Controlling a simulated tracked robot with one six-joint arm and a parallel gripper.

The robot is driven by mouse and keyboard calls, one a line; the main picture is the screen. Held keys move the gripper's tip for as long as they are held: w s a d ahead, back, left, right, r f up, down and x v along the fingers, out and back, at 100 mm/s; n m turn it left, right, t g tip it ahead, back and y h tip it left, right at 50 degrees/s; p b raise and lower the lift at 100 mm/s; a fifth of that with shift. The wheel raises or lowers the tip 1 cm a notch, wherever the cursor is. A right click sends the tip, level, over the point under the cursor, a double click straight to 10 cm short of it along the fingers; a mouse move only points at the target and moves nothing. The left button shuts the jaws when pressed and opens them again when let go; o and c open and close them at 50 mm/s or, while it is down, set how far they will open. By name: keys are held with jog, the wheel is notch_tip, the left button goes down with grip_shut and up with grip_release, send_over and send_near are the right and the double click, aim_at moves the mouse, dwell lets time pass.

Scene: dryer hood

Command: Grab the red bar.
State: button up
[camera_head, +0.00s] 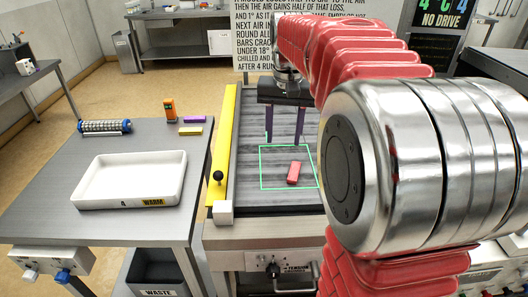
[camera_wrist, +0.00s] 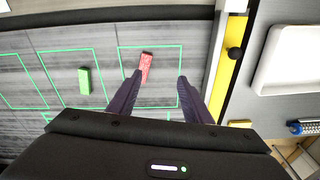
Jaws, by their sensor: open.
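The red bar (camera_head: 294,172) lies on the grey belt inside a green outlined square in the head view. In the wrist view the red bar (camera_wrist: 146,66) shows just beyond my fingertips, between their lines but nearer the left finger. My gripper (camera_head: 284,139) is open and empty, with its purple fingers pointing down above the belt. It also shows in the wrist view (camera_wrist: 159,76), fingers apart. The bar stands clear of the fingers in the head view.
A green bar (camera_wrist: 84,81) lies in the neighbouring outlined square. A yellow rail (camera_head: 224,146) with a black knob (camera_head: 218,176) edges the belt. A white tray (camera_head: 131,181) marked "WARM", purple and yellow bars, an orange device and a caged cylinder (camera_head: 104,127) occupy the left table.

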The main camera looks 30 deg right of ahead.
jog(key=m+g, duration=0.1)
jog(key=m, duration=0.1)
send_over(294, 170)
jog(key=f, duration=0.2)
jog(key=shift+r, duration=0.25)
jog(key=shift+f, duration=4.35)
jog(key=shift+f, duration=2.6)
jog(key=shift+c, duration=0.3)
jog(key=c, duration=1.1)
